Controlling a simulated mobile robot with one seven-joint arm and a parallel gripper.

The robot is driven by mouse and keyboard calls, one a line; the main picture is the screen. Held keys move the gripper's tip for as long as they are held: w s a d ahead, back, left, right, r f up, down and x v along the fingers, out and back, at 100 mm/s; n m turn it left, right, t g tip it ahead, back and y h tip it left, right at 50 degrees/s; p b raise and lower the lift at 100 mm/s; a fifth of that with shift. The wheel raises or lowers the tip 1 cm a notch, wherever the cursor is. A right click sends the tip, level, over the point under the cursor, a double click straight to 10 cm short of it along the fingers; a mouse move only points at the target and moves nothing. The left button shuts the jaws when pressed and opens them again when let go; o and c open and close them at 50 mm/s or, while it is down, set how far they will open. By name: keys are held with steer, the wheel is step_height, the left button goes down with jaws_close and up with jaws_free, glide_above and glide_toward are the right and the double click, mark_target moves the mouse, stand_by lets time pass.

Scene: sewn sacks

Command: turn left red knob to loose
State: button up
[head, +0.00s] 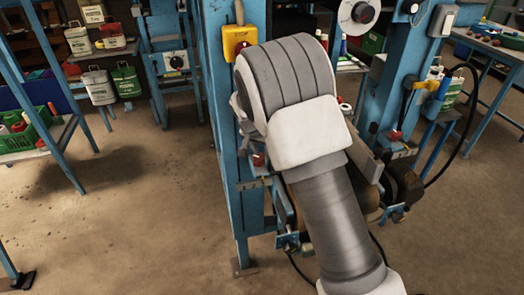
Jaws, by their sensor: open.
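The left red knob (258,160) shows small on the blue machine frame (229,150), just left of my arm's white wrist cover. A small scale plate (253,184) sits below it. I cannot tell which setting the knob stands at. A second red knob (396,135) is on the right blue post, above a similar scale plate (402,153). My arm reaches up from the bottom right and covers the middle of the machine.
A yellow stop box (239,42) is on the left post, close to my wrist. Rollers (405,185) and a hanging black cable (462,130) are at the right. Racks with sacks (127,85) stand at the back left. The floor (130,210) at the left is clear.

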jaws_close()
stand_by(0.5)
steer(key=n, duration=0.1)
steer(key=n+y, duration=0.1)
steer(key=n+b, duration=0.1)
steer(key=shift+w+a+n, duration=0.1)
steer(key=shift+a+n, duration=0.15)
steer(key=shift+n, duration=0.15)
steer(key=shift+a+n+y, duration=0.25)
steer(key=shift+n+y, duration=0.25)
steer(key=shift+n, duration=0.55)
steer(key=shift+a+n+y, duration=0.2)
steer(key=shift+n+y, duration=0.3)
steer(key=shift+n, duration=0.55)
jaws_free()
steer(key=shift+r, duration=0.1)
